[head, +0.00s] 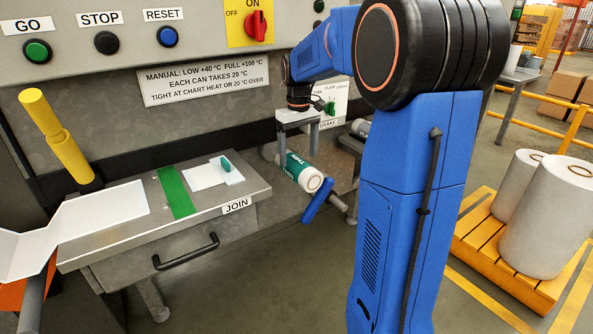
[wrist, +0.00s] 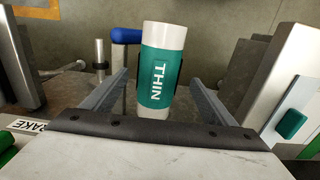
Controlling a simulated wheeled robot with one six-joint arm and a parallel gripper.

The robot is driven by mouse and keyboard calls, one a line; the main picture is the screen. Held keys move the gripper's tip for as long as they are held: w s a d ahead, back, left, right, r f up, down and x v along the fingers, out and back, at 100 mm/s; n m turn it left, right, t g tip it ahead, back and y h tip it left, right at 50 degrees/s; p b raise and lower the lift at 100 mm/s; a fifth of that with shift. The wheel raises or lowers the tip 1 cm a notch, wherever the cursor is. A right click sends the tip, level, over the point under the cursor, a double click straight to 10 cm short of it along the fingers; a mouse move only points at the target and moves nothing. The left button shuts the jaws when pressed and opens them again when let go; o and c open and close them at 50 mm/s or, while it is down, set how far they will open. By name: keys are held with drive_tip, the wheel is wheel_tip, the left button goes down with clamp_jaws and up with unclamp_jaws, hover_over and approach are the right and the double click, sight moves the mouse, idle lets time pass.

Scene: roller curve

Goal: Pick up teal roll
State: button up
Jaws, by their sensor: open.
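The teal roll (head: 301,172) is a white cylinder with a teal band; in the wrist view the roll (wrist: 161,72) stands out clearly and its band reads "THIN". In the head view its round end faces right and toward me. My gripper (head: 297,132) is above the roll, pointing down. In the wrist view the two fingers of my gripper (wrist: 158,90) are apart, one on each side of the roll. Whether either finger touches the roll cannot be told.
A blue handle (head: 317,201) and a grey bar (head: 338,202) are close beside the roll. The JOIN table (head: 245,192) with a green strip (head: 174,192) is to the left. The machine panel (head: 190,62) rises behind. White rolls (head: 550,222) stand on a yellow pallet at right.

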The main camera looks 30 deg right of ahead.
sight(299, 161)
drive_tip(key=shift+d+f, duration=0.15)
drive_tip(key=shift+f, duration=2.9)
drive_tip(key=c, duration=1.5)
drive_tip(key=shift+r, duration=0.1)
